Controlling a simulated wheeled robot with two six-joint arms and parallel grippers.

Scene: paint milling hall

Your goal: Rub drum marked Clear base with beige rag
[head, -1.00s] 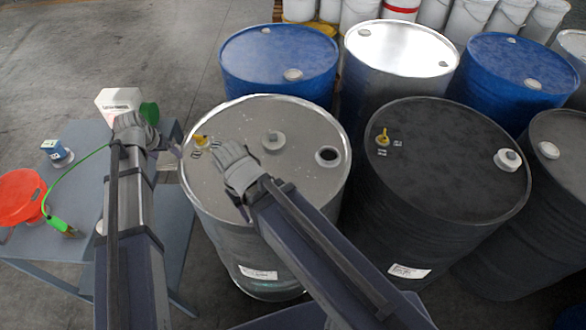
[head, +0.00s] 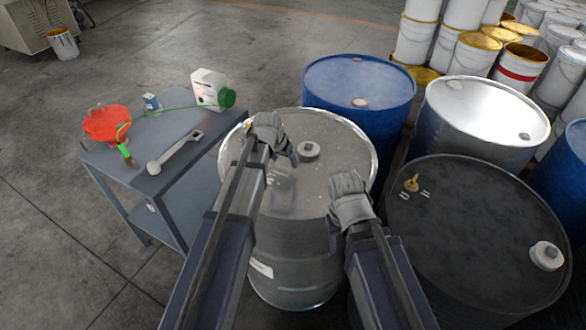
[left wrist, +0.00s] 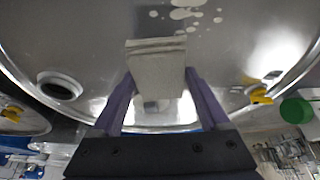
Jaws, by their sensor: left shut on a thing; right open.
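The silver-grey drum (head: 340,145) stands in the middle of the head view with a white cap on its lid. A white label sits on its side, too small to read. In the left wrist view the lid (left wrist: 90,30) shows pale splashes, an open bung hole and a yellow tap. My left gripper (head: 288,160) is over this lid, shut on the beige rag (left wrist: 156,62). The rag is flat between the fingers, at or just above the lid; contact is unclear. My right gripper (head: 348,190) is open and empty by the drum's right rim, its fingertips mostly hidden.
A grey table (head: 140,185) at left holds an orange funnel (head: 107,124), a wrench-like tool (head: 175,152), a small blue can (head: 151,102) and a white container (head: 210,88) with a green cap. A dark-topped drum (head: 470,220) stands close right; blue drums and another silver drum stand behind.

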